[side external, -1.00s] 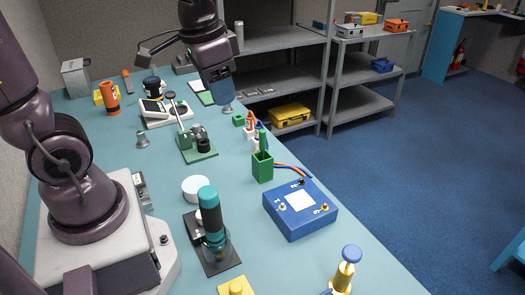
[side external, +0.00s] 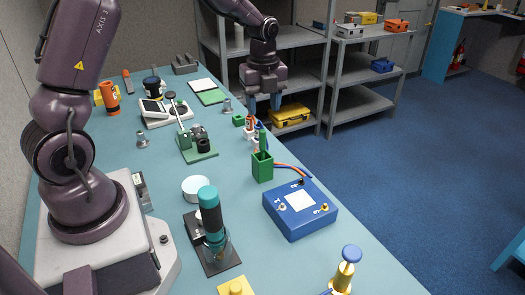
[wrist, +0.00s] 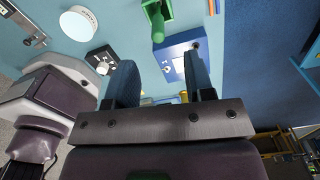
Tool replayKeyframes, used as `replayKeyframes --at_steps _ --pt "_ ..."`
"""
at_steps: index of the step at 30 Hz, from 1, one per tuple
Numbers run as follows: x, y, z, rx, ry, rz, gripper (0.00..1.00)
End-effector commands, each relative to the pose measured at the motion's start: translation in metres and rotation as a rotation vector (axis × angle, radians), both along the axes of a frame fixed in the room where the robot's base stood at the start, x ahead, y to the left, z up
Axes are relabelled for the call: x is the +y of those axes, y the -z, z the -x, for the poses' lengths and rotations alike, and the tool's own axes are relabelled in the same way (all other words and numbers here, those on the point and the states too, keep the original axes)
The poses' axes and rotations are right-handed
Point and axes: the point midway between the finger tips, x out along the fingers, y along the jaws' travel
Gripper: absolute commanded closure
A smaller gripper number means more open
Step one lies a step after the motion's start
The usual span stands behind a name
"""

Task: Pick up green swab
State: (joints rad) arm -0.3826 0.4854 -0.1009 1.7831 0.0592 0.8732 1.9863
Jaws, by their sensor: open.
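The green swab (side external: 262,140) stands upright in a square green holder (side external: 262,168) near the table's right edge. My gripper (side external: 264,108) points down with its fingers apart and empty. In the side view it appears just above and beyond the swab, over the small bottles. In the wrist view the gripper (wrist: 161,76) has its two blue fingers spread. The green holder (wrist: 166,10) shows at the top of that view, beyond the fingertips, with a green rod-like part at it. The exact gap between fingers and swab is hard to tell.
Open floor lies right.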

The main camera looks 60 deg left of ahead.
Motion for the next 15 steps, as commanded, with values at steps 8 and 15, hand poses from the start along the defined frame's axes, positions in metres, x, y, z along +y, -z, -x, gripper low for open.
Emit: replayKeyframes --at_steps 8,15 --pt "-0.001 0.048 0.001 0.003 -0.002 0.001 0.51" --pt "-0.002 0.067 0.002 0.003 -0.002 0.001 0.51"
